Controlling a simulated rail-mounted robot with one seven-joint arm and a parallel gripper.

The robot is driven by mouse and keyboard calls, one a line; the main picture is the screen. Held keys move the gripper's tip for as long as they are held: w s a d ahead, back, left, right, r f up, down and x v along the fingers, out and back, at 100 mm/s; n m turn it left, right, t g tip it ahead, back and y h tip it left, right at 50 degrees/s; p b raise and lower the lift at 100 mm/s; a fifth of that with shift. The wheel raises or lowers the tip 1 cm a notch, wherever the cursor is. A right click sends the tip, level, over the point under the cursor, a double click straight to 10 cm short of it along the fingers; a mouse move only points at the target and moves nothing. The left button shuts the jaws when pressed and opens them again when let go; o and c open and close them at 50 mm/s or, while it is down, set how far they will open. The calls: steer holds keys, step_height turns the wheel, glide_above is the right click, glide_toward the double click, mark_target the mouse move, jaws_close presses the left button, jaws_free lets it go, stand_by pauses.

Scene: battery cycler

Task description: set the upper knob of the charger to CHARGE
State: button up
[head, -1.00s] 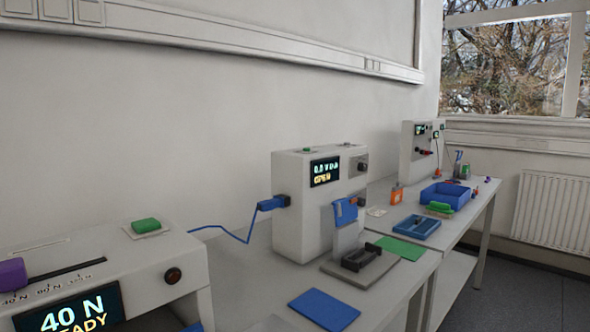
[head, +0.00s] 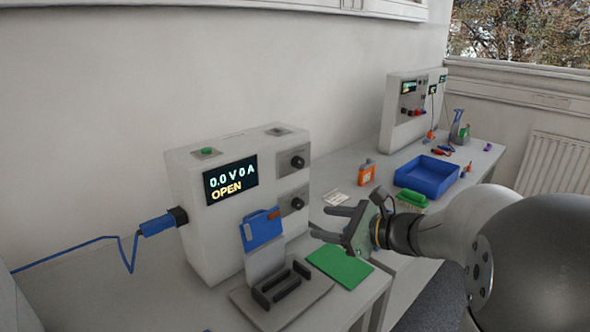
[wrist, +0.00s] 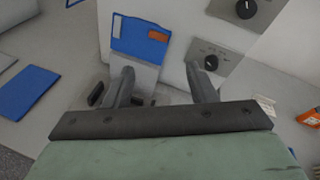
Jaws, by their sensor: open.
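The charger (head: 190,230) is a white box on the bench with a display reading "0.0 V 0 A" and "OPEN". Its upper knob (head: 298,162) is black on a grey plate at the right of the front face; it also shows at the top of the wrist view (wrist: 246,9). The lower knob (head: 297,203) sits below it and shows in the wrist view (wrist: 215,65) close to the right fingertip. My gripper (head: 322,222) is open and empty, in front of and below the upper knob. The label readings are too small to tell.
A blue card (head: 262,230) stands upright on a holder (head: 270,298) in front of the charger, close to my left finger in the wrist view. A green mat (head: 340,264) lies beside it. A blue tray (head: 428,173) and an orange bottle (head: 366,171) stand farther right.

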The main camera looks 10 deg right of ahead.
steer(key=w+d+r+m+t+h, duration=0.2)
steer(key=w+d+r+m+t, duration=0.25)
steer(key=d, duration=0.25)
steer(key=p, duration=0.4)
glide_toward(301, 165)
steer(key=shift+m+y, duration=0.3)
steer(key=shift+m, duration=0.05)
steer(key=x, duration=0.8)
steer(key=shift+w+f, duration=0.1)
steer(key=shift+w, duration=0.25)
steer(key=c, duration=1)
